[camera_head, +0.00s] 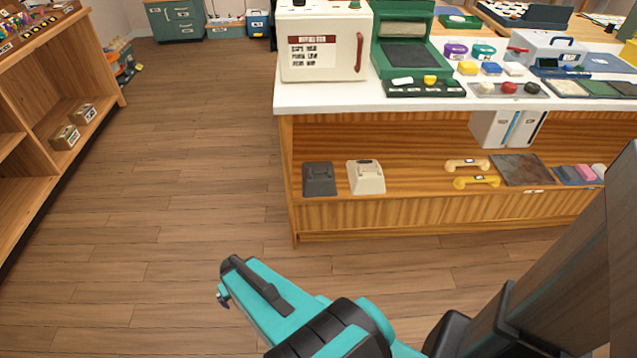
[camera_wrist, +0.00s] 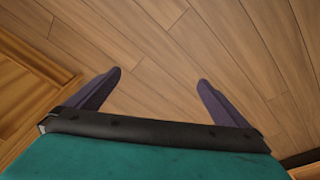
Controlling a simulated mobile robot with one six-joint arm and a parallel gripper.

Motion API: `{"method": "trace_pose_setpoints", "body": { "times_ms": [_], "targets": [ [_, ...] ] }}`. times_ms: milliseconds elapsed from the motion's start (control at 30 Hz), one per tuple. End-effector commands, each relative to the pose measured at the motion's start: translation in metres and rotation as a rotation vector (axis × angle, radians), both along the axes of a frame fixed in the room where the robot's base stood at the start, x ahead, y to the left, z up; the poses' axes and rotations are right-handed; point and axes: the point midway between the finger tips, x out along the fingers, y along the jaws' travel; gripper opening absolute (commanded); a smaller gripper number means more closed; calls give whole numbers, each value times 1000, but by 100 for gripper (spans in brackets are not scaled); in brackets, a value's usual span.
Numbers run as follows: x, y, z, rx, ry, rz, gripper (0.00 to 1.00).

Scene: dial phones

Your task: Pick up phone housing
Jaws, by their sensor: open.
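A dark grey phone housing (camera_head: 319,180) and a cream phone housing (camera_head: 366,178) stand side by side on the low shelf (camera_head: 420,185) of the wooden counter, at its left end. My gripper (camera_head: 222,298) is over the floor, in front of and left of the counter, well apart from both housings. In the wrist view my gripper (camera_wrist: 158,80) shows two dark fingers spread apart with only floorboards between them. Neither housing shows in the wrist view.
Cream and yellow handsets (camera_head: 467,165) and a dark flat tray (camera_head: 520,170) lie farther right on the shelf. The white countertop (camera_head: 420,103) overhangs it, holding a cream machine (camera_head: 322,45) and small parts. A wooden shelf unit (camera_head: 60,90) stands left. The floor between is clear.

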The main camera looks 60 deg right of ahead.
Motion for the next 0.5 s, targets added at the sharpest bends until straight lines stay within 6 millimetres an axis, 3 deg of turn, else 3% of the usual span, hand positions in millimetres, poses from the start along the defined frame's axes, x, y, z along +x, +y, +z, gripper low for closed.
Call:
{"method": "trace_pose_setpoints", "body": {
  "times_ms": [33, 200, 500],
  "targets": [
    [10, -20, -10, -20, -47, -31, 100],
    [38, -84, -9, -96, -211, -117, 100],
    [60, -204, 11, -262, -486, -258, 100]
  ]
}}
